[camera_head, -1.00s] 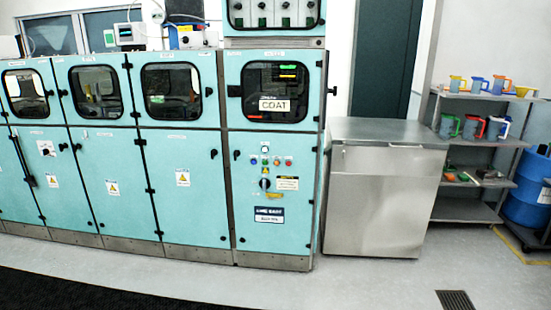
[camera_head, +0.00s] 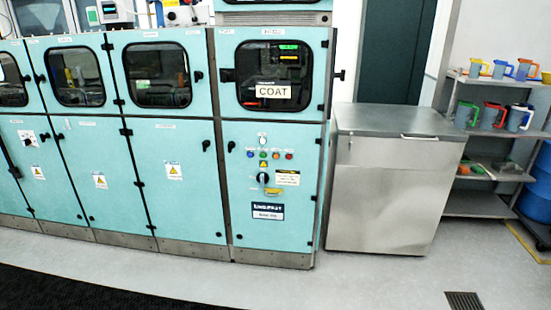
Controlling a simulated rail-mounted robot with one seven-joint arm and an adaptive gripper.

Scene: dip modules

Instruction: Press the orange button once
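A row of small round buttons (camera_head: 270,155) sits on the control panel of the teal cabinet (camera_head: 230,215) marked COAT, below its window. From left they look blue, green, a third of unclear colour, and red; they are too small to tell surely which is orange. A white round button or lamp (camera_head: 262,141) sits above the row. My gripper is not in view.
A steel cabinet (camera_head: 385,190) stands right of the teal cabinet. A shelf (camera_head: 478,208) with coloured jugs and a blue drum (camera_head: 538,190) are at the far right. The pale floor (camera_head: 370,280) in front is clear, with a drain grate (camera_head: 464,301) at lower right.

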